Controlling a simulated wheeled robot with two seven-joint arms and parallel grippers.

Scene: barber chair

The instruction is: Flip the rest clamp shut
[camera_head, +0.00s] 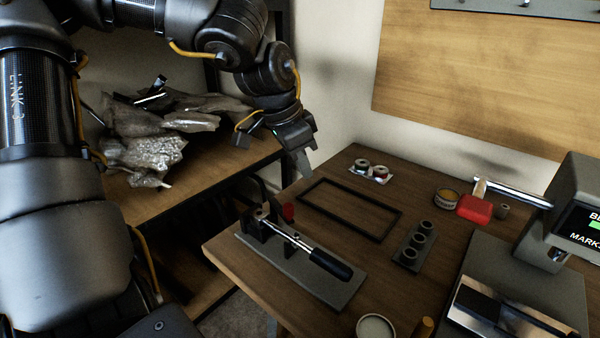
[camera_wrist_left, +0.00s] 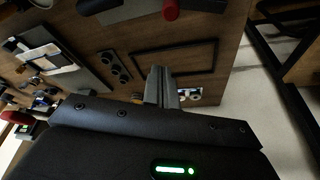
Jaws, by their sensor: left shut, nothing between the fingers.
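The rest clamp (camera_head: 284,240) is on a grey base plate (camera_head: 345,292) near the front left of the wooden table. Its metal lever with a black grip (camera_head: 330,264) lies low along the plate, pointing right. A dark arm with a red tip (camera_head: 288,211) sticks up at the clamp's left end. In the left wrist view the red tip (camera_wrist_left: 171,10) and part of the plate (camera_wrist_left: 128,11) show at the top edge. My left gripper (camera_head: 303,165) is shut and empty, above and behind the clamp, apart from it; its fingers also show in the wrist view (camera_wrist_left: 162,90). My right gripper is out of view.
A black rectangular frame (camera_head: 322,184) lies behind the clamp. A shelf with plastic-wrapped items (camera_head: 150,150) stands at left.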

